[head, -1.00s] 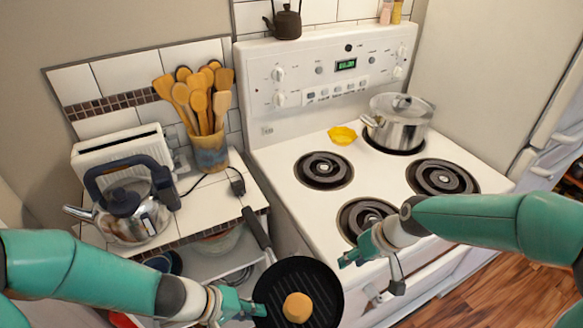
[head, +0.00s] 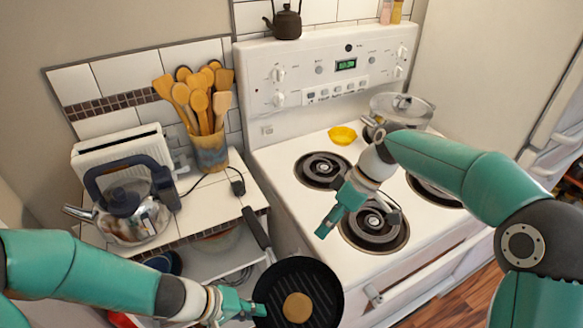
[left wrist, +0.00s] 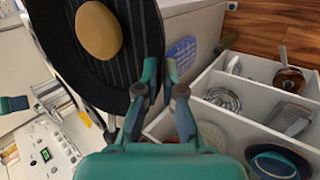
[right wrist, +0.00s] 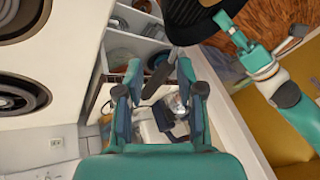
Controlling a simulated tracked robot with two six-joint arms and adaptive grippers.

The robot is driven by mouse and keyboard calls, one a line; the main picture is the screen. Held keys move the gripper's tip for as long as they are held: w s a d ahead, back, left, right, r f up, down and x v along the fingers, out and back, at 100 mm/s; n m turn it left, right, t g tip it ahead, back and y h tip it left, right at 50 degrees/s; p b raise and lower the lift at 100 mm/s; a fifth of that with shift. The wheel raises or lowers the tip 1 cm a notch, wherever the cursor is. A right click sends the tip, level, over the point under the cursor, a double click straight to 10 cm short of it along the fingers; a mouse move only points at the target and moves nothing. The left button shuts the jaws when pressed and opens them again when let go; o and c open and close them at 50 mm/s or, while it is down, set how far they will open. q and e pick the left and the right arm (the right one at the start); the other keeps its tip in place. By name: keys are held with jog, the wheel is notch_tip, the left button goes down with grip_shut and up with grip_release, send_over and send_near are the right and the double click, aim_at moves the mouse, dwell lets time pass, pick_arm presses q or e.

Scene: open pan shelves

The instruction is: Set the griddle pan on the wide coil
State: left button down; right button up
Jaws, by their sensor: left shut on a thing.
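The griddle pan (head: 325,285) is black and ribbed, with a round tan piece (head: 298,307) on its face. It is held in front of the open shelves, its handle (head: 257,228) pointing up and left. My left gripper (head: 245,308) is shut on its rim at the left; the rim also shows in the left wrist view (left wrist: 148,30). My right gripper (head: 342,208) is open and empty, above the stove's front left coil (head: 380,236). In the right wrist view the pan handle (right wrist: 160,72) appears beyond its open fingers (right wrist: 157,85). Other bare coils are back left (head: 322,170) and front right (head: 432,190), partly covered by my right arm.
A steel pot (head: 400,108) stands at the back right of the stove, partly behind my right arm. A kettle (head: 125,212) and a utensil crock (head: 210,153) stand on the left counter. The front left coil bears nothing.

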jog(key=shift+s+a+f+n+g, duration=0.1)
jog(key=shift+s+a+n+g, duration=0.4)
jog(key=shift+a+n, duration=0.3)
jog(key=shift+w+d+f, duration=0.1)
